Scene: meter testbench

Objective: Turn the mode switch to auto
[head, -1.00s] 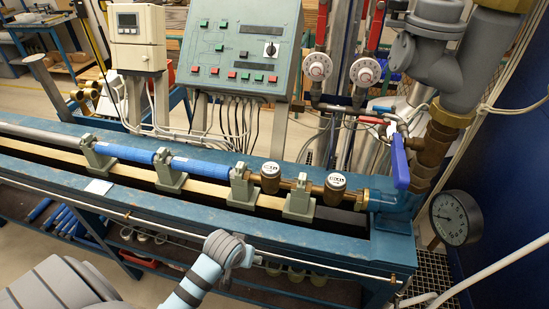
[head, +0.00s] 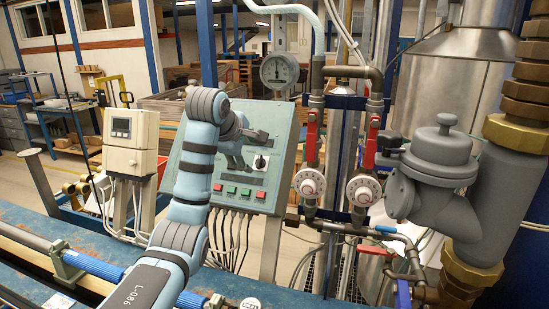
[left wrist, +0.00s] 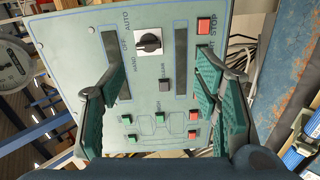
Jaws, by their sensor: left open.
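The knob's exact setting is too small to tell surely. My left gripper (head: 255,137) is in front of the panel, just above the switch in the head view. In the left wrist view the gripper (left wrist: 165,60) is open and empty, its fingers wide apart with the switch between and beyond them. My right gripper is out of view.
Push buttons (head: 238,191) line the panel below the switch. A white meter box (head: 131,128) stands left of the panel. Red-handled valves (head: 311,140), a pressure gauge (head: 279,70) and grey piping (head: 435,165) stand close on the right.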

